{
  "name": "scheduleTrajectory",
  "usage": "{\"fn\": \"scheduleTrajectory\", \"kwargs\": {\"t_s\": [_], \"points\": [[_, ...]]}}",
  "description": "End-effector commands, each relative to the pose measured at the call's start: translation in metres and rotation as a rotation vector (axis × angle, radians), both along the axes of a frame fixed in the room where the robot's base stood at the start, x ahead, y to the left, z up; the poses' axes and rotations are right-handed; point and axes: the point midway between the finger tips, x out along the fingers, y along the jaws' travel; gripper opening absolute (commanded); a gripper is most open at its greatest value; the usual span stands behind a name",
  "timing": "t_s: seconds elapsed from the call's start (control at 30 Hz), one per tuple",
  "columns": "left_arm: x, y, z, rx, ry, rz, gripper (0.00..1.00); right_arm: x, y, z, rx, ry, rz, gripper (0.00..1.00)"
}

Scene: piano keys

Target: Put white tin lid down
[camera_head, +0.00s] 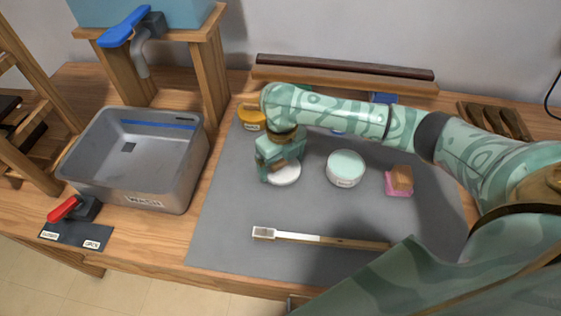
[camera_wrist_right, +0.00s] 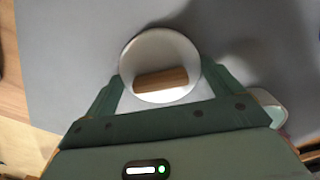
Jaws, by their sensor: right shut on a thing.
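The white tin lid (camera_head: 286,176) is a round white disc near the left-middle of the grey mat (camera_head: 225,220) in the head view. My right gripper (camera_head: 279,164) is over it, pointing down, and is shut on it. In the right wrist view the lid (camera_wrist_right: 158,52) shows between my two green fingers, with a wooden bar across its face. Whether the lid touches the mat or is just above it, I cannot tell. My left gripper is out of view.
A round tin with a pale green top (camera_head: 346,166) stands right of the lid. A sponge-like block on pink (camera_head: 399,181) lies farther right. A brush (camera_head: 318,239) lies in front. A yellow jar (camera_head: 250,118) is behind. A grey wash basin (camera_head: 137,160) stands left.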

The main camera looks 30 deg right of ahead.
Motion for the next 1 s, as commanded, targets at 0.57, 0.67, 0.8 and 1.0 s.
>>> {"fn": "scheduleTrajectory", "kwargs": {"t_s": [0.57, 0.67, 0.8, 1.0], "points": [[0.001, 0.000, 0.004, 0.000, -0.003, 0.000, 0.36, 0.000, 0.000, 0.008, 0.000, -0.002, 0.000, 1.00], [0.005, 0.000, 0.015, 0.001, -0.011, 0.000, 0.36, 0.001, 0.000, 0.028, 0.001, -0.007, -0.001, 1.00], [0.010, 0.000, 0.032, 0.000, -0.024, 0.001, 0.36, 0.001, 0.000, 0.064, -0.001, -0.007, -0.001, 1.00], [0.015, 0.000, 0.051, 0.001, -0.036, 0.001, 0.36, 0.000, 0.000, 0.105, 0.001, -0.005, -0.001, 1.00]]}}
